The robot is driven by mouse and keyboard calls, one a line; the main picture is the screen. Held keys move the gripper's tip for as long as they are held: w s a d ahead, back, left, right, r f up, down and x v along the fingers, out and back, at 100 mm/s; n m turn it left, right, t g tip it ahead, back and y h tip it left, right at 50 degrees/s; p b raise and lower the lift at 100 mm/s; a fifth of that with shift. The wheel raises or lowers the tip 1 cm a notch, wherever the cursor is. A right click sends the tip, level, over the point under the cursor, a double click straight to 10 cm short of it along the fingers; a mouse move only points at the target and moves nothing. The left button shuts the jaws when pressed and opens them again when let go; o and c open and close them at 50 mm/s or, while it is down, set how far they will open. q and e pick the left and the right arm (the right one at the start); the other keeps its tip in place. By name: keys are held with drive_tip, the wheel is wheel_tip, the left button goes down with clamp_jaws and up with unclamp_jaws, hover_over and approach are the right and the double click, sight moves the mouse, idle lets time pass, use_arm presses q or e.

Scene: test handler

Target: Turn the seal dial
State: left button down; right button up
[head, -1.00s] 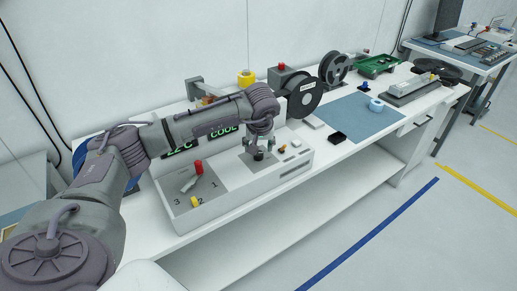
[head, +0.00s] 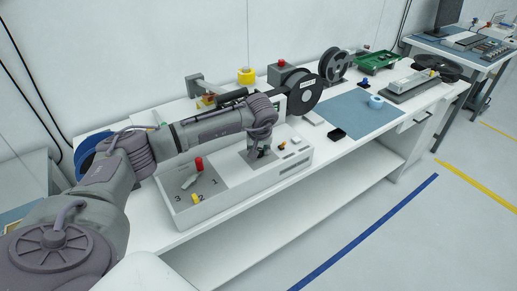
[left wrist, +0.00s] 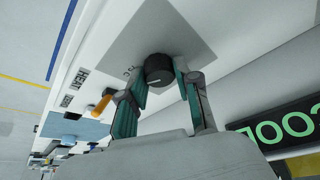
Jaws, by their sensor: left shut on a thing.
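The seal dial (left wrist: 159,70) is a round black knob with a white pointer line, on a grey plate (left wrist: 190,40) in the left wrist view. My left gripper (left wrist: 165,84) is shut on the dial, with its teal-padded fingers on either side of it. In the head view my left gripper (head: 262,151) is down at the white machine's top (head: 300,158), and it mostly hides the dial there. My right gripper is in neither view.
Left of the dial is a panel marked 1, 2, 3 with a red knob (head: 199,163) and a yellow knob (head: 195,199). An orange switch (left wrist: 103,104) is close to the gripper. A black reel (head: 304,95) stands behind. A blue mat (head: 350,112) lies to the right.

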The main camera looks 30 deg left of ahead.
use_arm(q)
drive_tip(key=shift+n, duration=0.3)
drive_tip(key=shift+w+n+y+b, duration=0.1)
drive_tip(key=shift+n+y+b, duration=0.2)
drive_tip(key=shift+n+b, duration=0.5)
drive_tip(key=n+g+b, duration=0.1)
drive_tip(key=n, duration=0.1)
drive_tip(key=shift+d+n+y, duration=0.1)
drive_tip(key=shift+n+y, duration=0.2)
drive_tip(key=shift+n, duration=0.1)
drive_tip(key=n+g+b, duration=0.1)
drive_tip(key=n, duration=0.2)
drive_tip(key=shift+w+g+y, duration=0.1)
drive_tip(key=shift+g+y, duration=0.2)
drive_tip(key=shift+n+g, duration=0.6)
drive_tip(key=shift+n, duration=1.2)
drive_tip(key=shift+r+n+b, duration=0.1)
drive_tip(key=shift+n+b, duration=0.2)
drive_tip(key=c, duration=0.8)
unclamp_jaws()
